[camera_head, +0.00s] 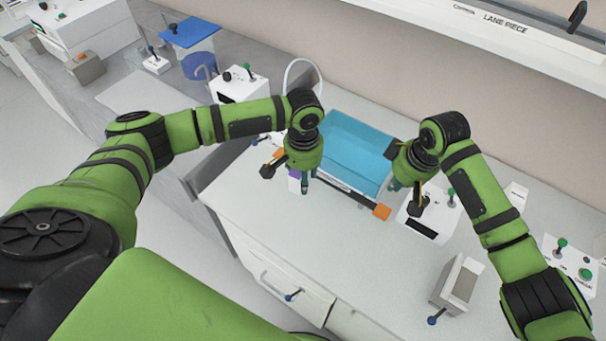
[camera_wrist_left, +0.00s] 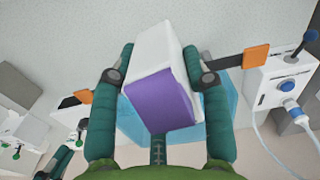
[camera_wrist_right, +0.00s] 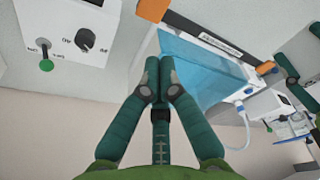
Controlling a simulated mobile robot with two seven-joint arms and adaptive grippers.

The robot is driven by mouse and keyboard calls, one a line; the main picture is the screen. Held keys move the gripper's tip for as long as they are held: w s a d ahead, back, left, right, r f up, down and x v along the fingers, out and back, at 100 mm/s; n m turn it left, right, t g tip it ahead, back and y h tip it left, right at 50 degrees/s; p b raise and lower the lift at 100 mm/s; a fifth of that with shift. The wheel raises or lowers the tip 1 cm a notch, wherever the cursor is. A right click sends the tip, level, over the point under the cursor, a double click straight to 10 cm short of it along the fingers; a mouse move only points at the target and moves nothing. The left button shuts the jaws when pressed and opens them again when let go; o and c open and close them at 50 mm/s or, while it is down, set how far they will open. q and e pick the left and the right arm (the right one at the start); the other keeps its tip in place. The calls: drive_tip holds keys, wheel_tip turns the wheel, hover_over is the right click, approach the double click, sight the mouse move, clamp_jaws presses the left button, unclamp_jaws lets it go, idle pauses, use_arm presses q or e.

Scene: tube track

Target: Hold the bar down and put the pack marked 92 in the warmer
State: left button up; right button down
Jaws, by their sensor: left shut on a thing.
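My left gripper (camera_wrist_left: 162,85) is shut on a purple-and-white pack (camera_wrist_left: 160,95); no number is readable on its visible faces. The left gripper is over the front left part of the blue see-through warmer (camera_head: 355,145). A dark bar with orange ends (camera_head: 382,211) runs along the warmer's front; the pack hides its middle in the left wrist view. My right gripper (camera_wrist_right: 158,62) is shut with nothing visible between its fingers, near the warmer's right front corner. Contact with the bar cannot be told.
A white control box with a knob (camera_wrist_right: 85,35) stands right of the warmer. A grey-white block (camera_head: 457,284) is on the counter at the front right. Another white box (camera_head: 240,84) stands at the left. The counter before the warmer (camera_head: 310,240) is clear.

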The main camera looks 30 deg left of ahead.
drive_tip(key=shift+s+d+x, duration=0.1)
drive_tip(key=shift+s+x, duration=0.1)
drive_tip(key=shift+x, duration=0.75)
drive_tip(key=shift+s+d+x, duration=0.15)
drive_tip(key=shift+x, duration=0.8)
drive_tip(key=shift+s+d+x, duration=0.1)
drive_tip(key=shift+s+x, duration=0.1)
drive_tip(key=shift+x, duration=0.75)
drive_tip(key=shift+f, duration=0.15)
